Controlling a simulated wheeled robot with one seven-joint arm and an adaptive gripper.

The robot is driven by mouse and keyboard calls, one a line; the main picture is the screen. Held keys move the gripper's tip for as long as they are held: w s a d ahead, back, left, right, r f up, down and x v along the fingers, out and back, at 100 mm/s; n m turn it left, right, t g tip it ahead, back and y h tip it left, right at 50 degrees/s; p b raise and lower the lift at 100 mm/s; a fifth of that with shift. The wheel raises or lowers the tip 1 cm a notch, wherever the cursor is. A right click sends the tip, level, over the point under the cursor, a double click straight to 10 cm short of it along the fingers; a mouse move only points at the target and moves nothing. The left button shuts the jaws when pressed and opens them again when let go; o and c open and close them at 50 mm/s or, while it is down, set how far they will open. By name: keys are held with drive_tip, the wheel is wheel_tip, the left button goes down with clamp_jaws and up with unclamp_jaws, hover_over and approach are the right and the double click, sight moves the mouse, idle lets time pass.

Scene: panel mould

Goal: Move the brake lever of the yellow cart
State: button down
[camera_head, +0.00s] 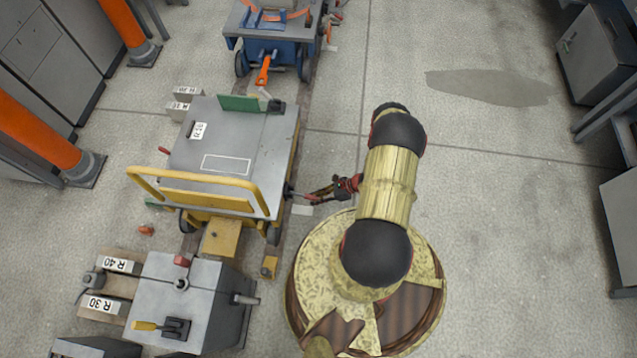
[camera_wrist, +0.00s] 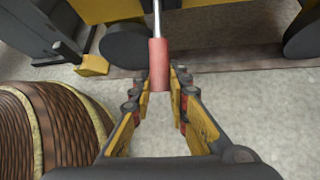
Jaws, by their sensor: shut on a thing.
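The yellow cart (camera_head: 235,150) has a grey top plate and a yellow tube handle, and stands in the left middle of the head view. Its brake lever (camera_wrist: 158,62) is a thin metal rod with a red grip, sticking out from the cart's right side toward my arm. In the head view my gripper (camera_head: 312,198) reaches left to this lever from the arm. In the wrist view my gripper (camera_wrist: 160,88) has its fingers on both sides of the lower end of the red grip and is shut on it. The lever's pivot is hidden.
A blue cart (camera_head: 268,50) with an orange handle stands behind. A grey block (camera_head: 185,290) with a lever stands in front of the yellow cart. Orange posts (camera_head: 40,130) and cabinets line the left. The floor to the right is open, with a dark patch (camera_head: 487,88).

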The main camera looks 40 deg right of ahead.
drive_tip(key=shift+w+a+f+t+y, duration=0.15)
drive_tip(key=shift+f+t+y, duration=0.2)
drive_tip(key=shift+f, duration=0.2)
drive_tip(key=shift+w+a+f+t+y, duration=0.1)
drive_tip(key=shift+w+f+t+y, duration=0.05)
drive_tip(key=shift+f+t+y, duration=0.3)
drive_tip(key=shift+f, duration=0.1)
drive_tip(key=c, duration=1.7)
unclamp_jaws()
drive_tip(key=shift+v, duration=5.95)
